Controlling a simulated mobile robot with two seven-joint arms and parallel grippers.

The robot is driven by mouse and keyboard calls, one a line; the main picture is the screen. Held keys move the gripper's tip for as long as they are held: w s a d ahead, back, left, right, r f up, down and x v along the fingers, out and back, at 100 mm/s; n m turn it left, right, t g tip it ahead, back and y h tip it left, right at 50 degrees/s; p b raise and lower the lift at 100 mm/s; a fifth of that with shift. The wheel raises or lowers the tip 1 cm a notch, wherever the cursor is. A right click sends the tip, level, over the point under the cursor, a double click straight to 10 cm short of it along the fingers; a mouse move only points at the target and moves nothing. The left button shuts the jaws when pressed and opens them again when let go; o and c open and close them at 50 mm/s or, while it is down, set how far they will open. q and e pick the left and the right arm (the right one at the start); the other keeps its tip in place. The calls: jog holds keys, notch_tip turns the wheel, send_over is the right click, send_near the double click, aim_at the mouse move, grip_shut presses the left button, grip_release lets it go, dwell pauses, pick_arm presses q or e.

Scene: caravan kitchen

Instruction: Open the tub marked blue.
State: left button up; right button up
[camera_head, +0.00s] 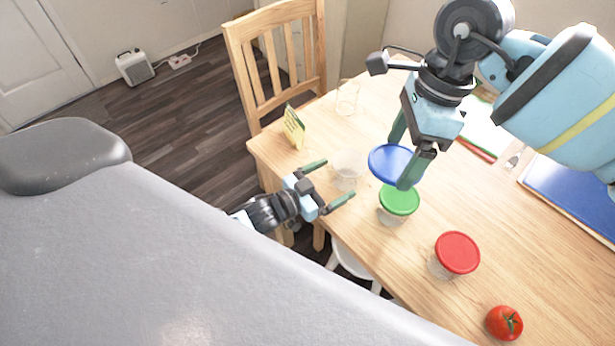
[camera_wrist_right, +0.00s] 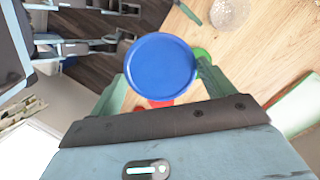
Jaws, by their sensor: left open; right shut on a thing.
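My right gripper (camera_head: 397,165) is shut on a flat round blue lid (camera_head: 383,161) and holds it in the air over the table. In the right wrist view the blue lid (camera_wrist_right: 160,67) sits between the two fingers. A clear tub with no lid on it (camera_head: 347,166) stands near the table's left edge, to the left of the blue lid. My left gripper (camera_head: 339,179) is open, its fingertips close to this tub; I cannot tell whether they touch it. A tub with a green lid (camera_head: 399,200) and a tub with a red lid (camera_head: 457,252) stand to the right.
A tomato (camera_head: 504,323) lies at the front right. A clear glass (camera_head: 347,96) and a yellow card (camera_head: 293,127) stand toward the back left. A blue mat or folder (camera_head: 572,192) lies at the right. A wooden chair (camera_head: 275,62) stands behind the table.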

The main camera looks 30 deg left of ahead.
pick_arm(q)
jog(key=v, duration=0.8)
jog(key=shift+s, duration=0.2)
jog(key=shift+a, duration=0.1)
pick_arm(e)
jog(key=shift+f, duration=0.1)
